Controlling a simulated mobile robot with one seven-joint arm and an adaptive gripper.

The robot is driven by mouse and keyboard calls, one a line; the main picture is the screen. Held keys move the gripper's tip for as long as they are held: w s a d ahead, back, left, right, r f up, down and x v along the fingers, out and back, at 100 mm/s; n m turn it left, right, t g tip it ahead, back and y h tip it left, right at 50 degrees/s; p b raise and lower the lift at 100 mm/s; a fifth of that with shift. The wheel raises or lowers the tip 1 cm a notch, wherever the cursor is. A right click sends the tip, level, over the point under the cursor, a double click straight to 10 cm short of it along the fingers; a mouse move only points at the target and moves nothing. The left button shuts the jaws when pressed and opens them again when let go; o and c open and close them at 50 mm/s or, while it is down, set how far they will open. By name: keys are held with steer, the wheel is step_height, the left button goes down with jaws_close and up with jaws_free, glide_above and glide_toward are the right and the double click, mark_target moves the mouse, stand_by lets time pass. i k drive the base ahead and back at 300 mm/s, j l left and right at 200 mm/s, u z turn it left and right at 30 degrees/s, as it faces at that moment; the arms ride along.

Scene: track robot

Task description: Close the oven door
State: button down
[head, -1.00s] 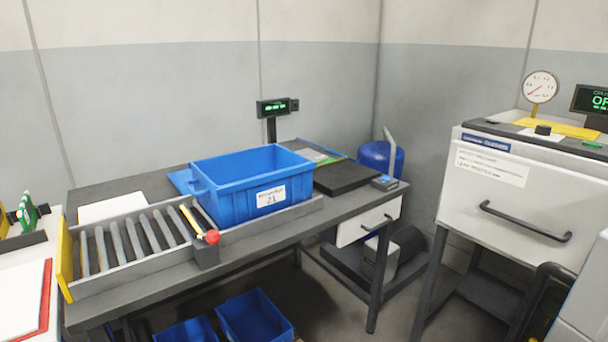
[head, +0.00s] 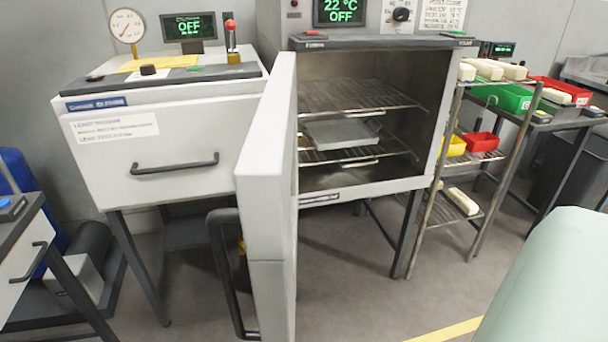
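The oven (head: 375,41) stands right of centre in the head view, with its display reading 22 °C OFF. Its white door (head: 262,165) is swung wide open toward me and hinged on the left side, so I see it nearly edge-on. A long dark handle (head: 228,270) shows on the door's left, outer face. Inside are wire racks (head: 350,95), and a grey flat tray or block (head: 342,133) rests on the lower one. My gripper is not in view.
Left of the oven is a white cabinet (head: 165,140) with a gauge and an OFF display. Right is a wire shelf rack (head: 440,190) with coloured bins and pale blocks. A pale green rounded surface (head: 550,285) fills the lower right. Floor before the oven is clear.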

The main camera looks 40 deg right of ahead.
mark_target(265, 174)
steer(key=i+j+z, duration=0.15)
steer(key=z, duration=0.3)
steer(key=i+j+z, duration=0.1)
steer(key=j+z, duration=0.15)
steer(key=z, duration=0.15)
steer(key=i+j+z, duration=0.1)
steer(key=j+z, duration=0.15)
steer(key=z, duration=0.2)
steer(key=i+j+z, duration=0.1)
steer(key=j+z, duration=0.6)
steer(key=j, duration=0.2)
steer(key=k+l+z, duration=0.15)
steer(key=k+l, duration=0.75)
steer(key=l, duration=0.1)
